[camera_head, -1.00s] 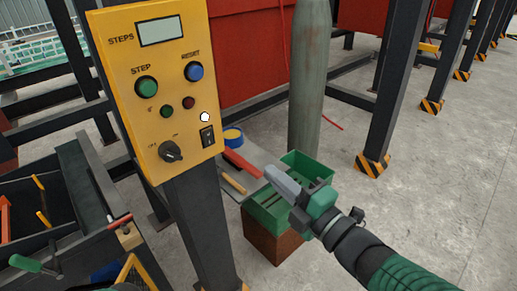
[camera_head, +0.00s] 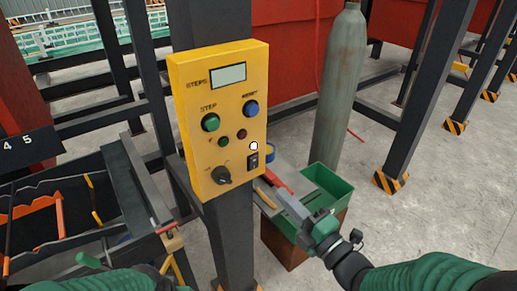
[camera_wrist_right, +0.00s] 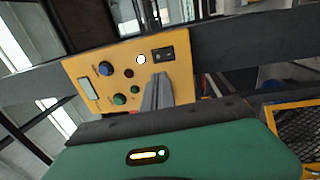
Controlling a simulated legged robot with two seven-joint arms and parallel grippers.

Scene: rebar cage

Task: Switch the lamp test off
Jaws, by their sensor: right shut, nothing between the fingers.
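The yellow control panel (camera_head: 218,120) is fixed on a dark post. Near its lower right edge is a black rocker switch (camera_head: 253,160), with a lit white lamp (camera_head: 254,146) just above it. No readable label marks the lamp test. My right gripper (camera_head: 281,194) is shut and empty, below and right of the switch, apart from it in the head view. In the right wrist view its shut fingers (camera_wrist_right: 157,92) point at the panel, with the rocker switch (camera_wrist_right: 164,54) just beyond their tips. My left gripper is out of view; only its green sleeve shows.
The panel also has a display (camera_head: 228,76), a green STEP button (camera_head: 210,122), a blue RESET button (camera_head: 251,109), small green and red lamps and a black rotary knob (camera_head: 222,175). A green bin (camera_head: 335,193) and a gas cylinder (camera_head: 340,90) stand to the right.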

